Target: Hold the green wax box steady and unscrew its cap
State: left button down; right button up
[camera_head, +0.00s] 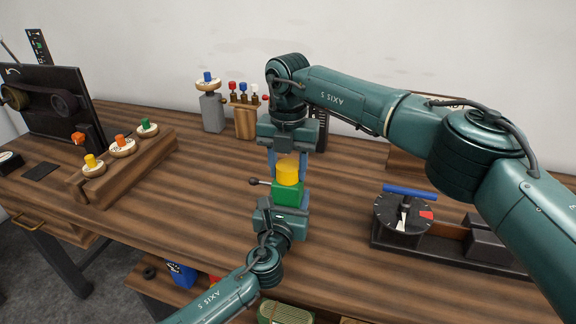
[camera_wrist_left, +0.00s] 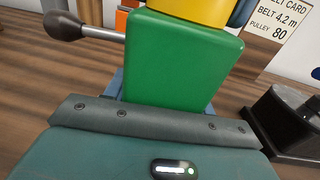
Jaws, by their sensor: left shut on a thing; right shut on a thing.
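The green wax box (camera_head: 289,192) stands upright above the middle of the bench, and it fills the centre of the left wrist view (camera_wrist_left: 180,65). Its yellow cap (camera_head: 288,173) sits directly on top, with no gap that I can see. A rod with a dark knob (camera_head: 254,181) sticks out at the box's left. My left gripper (camera_head: 284,203) comes from the near side and is shut on the lower part of the box. My right gripper (camera_head: 288,162) points down from above and is shut on the cap. The cap's threads are hidden.
A dial with a blue bar (camera_head: 409,192) stands on a dark base to the right. A wooden block with colored knobs (camera_head: 122,163) lies left. A grey post (camera_head: 212,112) and a small wooden rack (camera_head: 245,121) stand behind.

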jog(key=n, duration=0.6)
jog(key=shift+n, duration=0.4)
jog(key=n, duration=1)
jog(key=shift+n, duration=0.3)
jog(key=n, duration=0.6)
jog(key=shift+r, duration=0.2)
jog(key=shift+r, duration=1)
